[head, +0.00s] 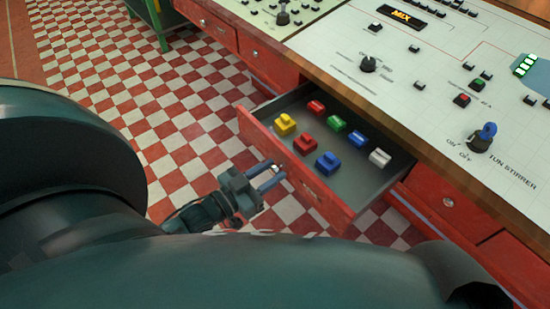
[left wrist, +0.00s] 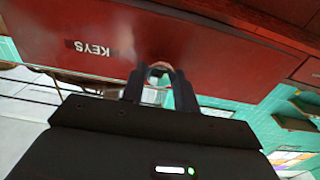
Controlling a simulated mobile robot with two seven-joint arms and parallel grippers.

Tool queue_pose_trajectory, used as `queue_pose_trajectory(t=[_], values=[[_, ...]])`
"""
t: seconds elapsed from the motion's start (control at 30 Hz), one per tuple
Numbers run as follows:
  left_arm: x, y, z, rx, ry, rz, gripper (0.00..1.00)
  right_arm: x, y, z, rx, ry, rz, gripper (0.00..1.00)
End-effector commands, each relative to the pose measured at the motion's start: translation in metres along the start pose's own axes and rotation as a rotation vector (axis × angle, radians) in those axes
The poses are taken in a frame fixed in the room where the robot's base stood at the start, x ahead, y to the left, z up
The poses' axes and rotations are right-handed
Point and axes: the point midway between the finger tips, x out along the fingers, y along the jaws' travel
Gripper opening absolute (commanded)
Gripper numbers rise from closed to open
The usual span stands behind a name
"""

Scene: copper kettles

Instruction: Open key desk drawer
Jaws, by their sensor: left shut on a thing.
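The key desk drawer (head: 325,197) is pulled well out from the red desk, its grey inside showing in the head view. Several coloured blocks lie in it, among them a yellow one (head: 285,124), a blue one (head: 327,162) and a white one (head: 379,158). In the left wrist view the red drawer front (left wrist: 200,50) carries an upside-down "KEYS" label (left wrist: 92,48). My left gripper (head: 277,172) is at the outside of the drawer front, shut on its small knob (left wrist: 160,67), which the fingers mostly hide. My right gripper is not seen.
The desk top (head: 420,70) with switches, knobs and a lit "MIX" display (head: 402,20) lies above the drawer. Closed red drawers (head: 447,203) are on either side. The red-and-white checkered floor (head: 165,100) is clear left of the open drawer.

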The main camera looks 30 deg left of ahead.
Motion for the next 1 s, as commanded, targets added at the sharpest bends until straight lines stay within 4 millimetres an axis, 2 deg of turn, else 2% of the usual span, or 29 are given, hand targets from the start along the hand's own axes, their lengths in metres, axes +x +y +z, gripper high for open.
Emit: queue_pose_trajectory(t=[0.3,0.33,0.57,1.0], values=[[-0.0005,0.0006,0.0005,-0.001,0.000,0.001,0.00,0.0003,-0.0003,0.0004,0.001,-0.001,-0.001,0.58],[-0.0005,0.0006,0.0005,-0.001,0.000,0.001,0.32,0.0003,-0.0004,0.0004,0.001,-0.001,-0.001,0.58],[-0.0003,0.0003,0.0003,-0.001,0.000,0.001,0.51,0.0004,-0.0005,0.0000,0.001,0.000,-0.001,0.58],[-0.0025,0.0000,0.0004,0.000,-0.001,0.000,0.51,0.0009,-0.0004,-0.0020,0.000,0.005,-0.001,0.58]])
